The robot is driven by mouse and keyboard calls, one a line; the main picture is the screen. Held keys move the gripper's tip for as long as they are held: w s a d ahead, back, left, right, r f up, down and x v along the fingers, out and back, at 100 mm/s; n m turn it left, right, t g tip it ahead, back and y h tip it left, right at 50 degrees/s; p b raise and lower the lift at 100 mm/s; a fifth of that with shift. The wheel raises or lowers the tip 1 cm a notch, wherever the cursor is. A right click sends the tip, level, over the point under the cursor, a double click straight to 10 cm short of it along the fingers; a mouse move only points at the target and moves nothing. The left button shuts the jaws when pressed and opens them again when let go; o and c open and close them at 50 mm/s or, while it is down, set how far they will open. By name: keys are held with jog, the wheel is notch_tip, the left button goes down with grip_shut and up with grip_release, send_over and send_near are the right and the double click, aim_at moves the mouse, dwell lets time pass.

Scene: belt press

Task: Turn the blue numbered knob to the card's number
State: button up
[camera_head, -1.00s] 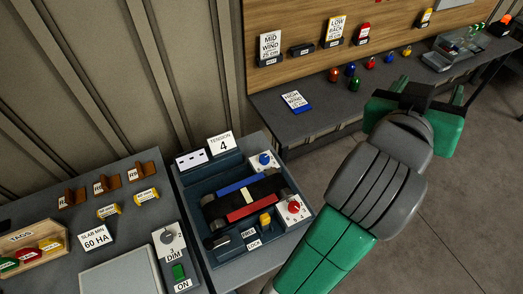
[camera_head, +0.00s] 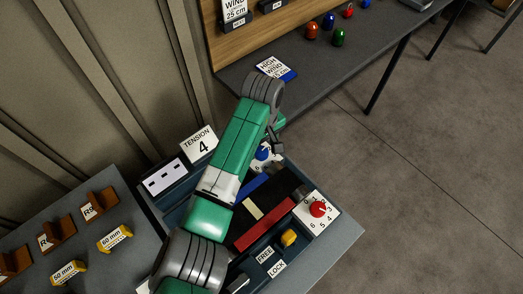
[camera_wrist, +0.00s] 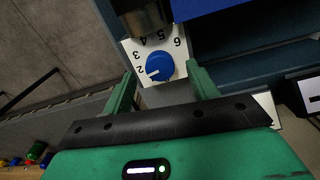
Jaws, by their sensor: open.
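The blue knob (camera_head: 263,153) sits on a white numbered dial plate at the back of the belt press; the arm partly covers the plate in the head view. In the wrist view the blue knob (camera_wrist: 160,66) shows clearly, and its white mark appears to point near the 2. The card (camera_head: 200,146) reads "TENSION 4". My gripper (camera_wrist: 161,73) is open, with one finger on each side of the knob in the picture. I cannot tell whether the fingers touch it or how far above the plate they are.
A red knob (camera_head: 318,209) on its own numbered plate and a yellow free/lock switch (camera_head: 289,238) are at the press's front right. A "HIGH WIND" card (camera_head: 272,68) lies on the back bench. Floor at right is clear.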

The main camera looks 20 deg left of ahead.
aim_at(263, 153)
notch_tip(263, 153, down, 4)
jog(key=shift+r, duration=0.1)
jog(key=c, duration=1)
jog(key=shift+r+m, duration=0.1)
jog(key=shift+m, duration=0.2)
